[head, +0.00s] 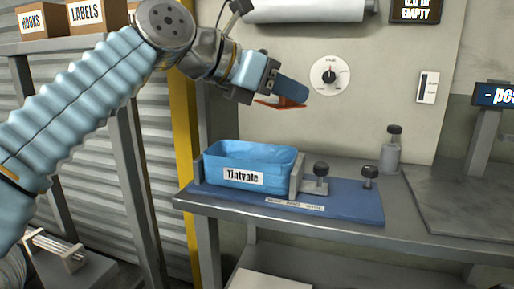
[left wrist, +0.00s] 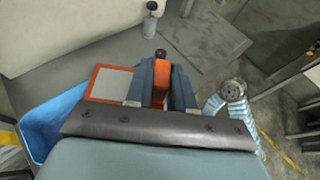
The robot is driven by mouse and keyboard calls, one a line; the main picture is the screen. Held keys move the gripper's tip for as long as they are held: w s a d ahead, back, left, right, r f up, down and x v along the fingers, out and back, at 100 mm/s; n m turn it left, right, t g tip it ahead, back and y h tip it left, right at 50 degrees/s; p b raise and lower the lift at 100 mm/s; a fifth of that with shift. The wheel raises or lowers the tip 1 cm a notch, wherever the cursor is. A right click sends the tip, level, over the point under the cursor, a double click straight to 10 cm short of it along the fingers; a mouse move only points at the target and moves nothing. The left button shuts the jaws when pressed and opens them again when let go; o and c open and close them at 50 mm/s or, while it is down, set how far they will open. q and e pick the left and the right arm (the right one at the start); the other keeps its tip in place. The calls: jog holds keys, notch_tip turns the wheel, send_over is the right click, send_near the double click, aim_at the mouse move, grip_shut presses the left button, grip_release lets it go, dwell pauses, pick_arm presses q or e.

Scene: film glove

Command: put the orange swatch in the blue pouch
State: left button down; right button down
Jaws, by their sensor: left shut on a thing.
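The blue pouch (head: 273,160), labelled "Tintvale", stands open at the top on a blue base plate on the bench. Its edge also shows at the left of the left wrist view (left wrist: 42,128). My left gripper (head: 292,91) is shut on the orange swatch (head: 280,104) and holds it above the pouch, near its right end. In the left wrist view, the swatch (left wrist: 96,82) shows an orange frame around a grey panel, sticking out left of the fingers (left wrist: 161,85). My right gripper does not show in the head view.
The blue base plate (head: 345,212) carries a clamp with dark knobs (head: 321,169) right of the pouch. A grey bottle (head: 391,152) stands behind it. A dial (head: 330,76) is on the wall. The bench's right part (head: 460,205) is clear.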

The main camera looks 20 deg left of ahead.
pick_arm(q)
jog(key=w+a+f+b, duration=0.1)
jog(key=w+a+f, duration=0.3)
jog(key=w+f, duration=0.3)
jog(key=shift+w+a+f, duration=0.25)
jog(key=shift+a+f, duration=0.05)
jog(key=shift+f, duration=1.6)
jog(key=shift+f+b, duration=0.3)
jog(key=shift+f, duration=0.25)
jog(key=c, duration=1)
grip_release()
